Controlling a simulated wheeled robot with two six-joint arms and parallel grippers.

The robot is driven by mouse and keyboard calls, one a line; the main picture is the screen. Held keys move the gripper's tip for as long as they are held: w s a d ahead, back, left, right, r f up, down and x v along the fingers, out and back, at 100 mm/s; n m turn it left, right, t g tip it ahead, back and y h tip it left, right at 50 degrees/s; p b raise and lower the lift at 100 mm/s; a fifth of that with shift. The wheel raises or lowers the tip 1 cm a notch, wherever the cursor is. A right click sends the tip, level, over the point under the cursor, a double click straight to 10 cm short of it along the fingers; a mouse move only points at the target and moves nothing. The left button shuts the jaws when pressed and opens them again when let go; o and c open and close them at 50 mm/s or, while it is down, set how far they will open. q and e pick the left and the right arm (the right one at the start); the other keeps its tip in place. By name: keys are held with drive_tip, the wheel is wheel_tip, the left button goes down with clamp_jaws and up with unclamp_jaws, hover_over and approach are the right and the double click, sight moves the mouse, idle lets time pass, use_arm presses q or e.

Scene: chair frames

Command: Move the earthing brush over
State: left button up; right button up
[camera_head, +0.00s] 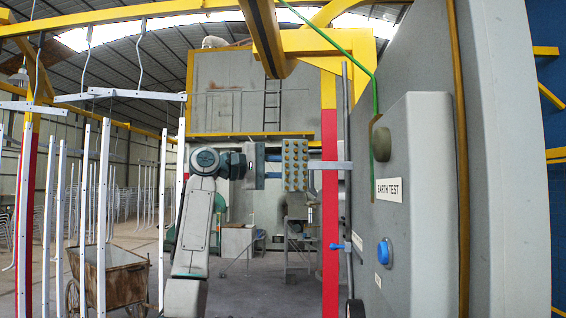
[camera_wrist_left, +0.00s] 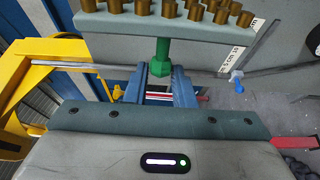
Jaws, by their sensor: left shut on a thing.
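The earthing brush shows in the head view as a grey plate with rows of brass studs (camera_head: 295,165). In the left wrist view its studded plate (camera_wrist_left: 170,25) crosses the top, with a green stem (camera_wrist_left: 162,58) below it. My left gripper (camera_head: 279,166) reaches up from the lower left, level with the brush and at its left side. In the left wrist view the blue fingers of my left gripper (camera_wrist_left: 161,74) are shut on the green stem. The fingertips partly hide the stem's lower end. My right gripper is in neither view.
A pale horizontal bar (camera_head: 332,165) lies just right of the brush; I cannot tell if they touch. A red and yellow post (camera_head: 330,220), a thin rod with a blue clamp (camera_head: 337,246) and a grey EARTH TEST cabinet (camera_head: 415,230) stand right. White hanging frames (camera_head: 102,200) fill the left.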

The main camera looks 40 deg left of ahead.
use_arm(q)
drive_tip(key=shift+w+a, duration=0.1)
drive_tip(key=shift+w, duration=0.1)
idle(0.3)
drive_tip(key=shift+w+a+r+p, duration=0.15)
drive_tip(key=shift+w+r+p, duration=0.05)
drive_tip(key=shift+w+p, duration=0.5)
drive_tip(key=shift+w+a+p, duration=0.25)
drive_tip(key=shift+w+p, duration=0.55)
drive_tip(key=shift+w, duration=0.05)
drive_tip(key=shift+w+f, duration=0.2)
drive_tip(key=shift+w, duration=0.05)
drive_tip(key=o, duration=0.8)
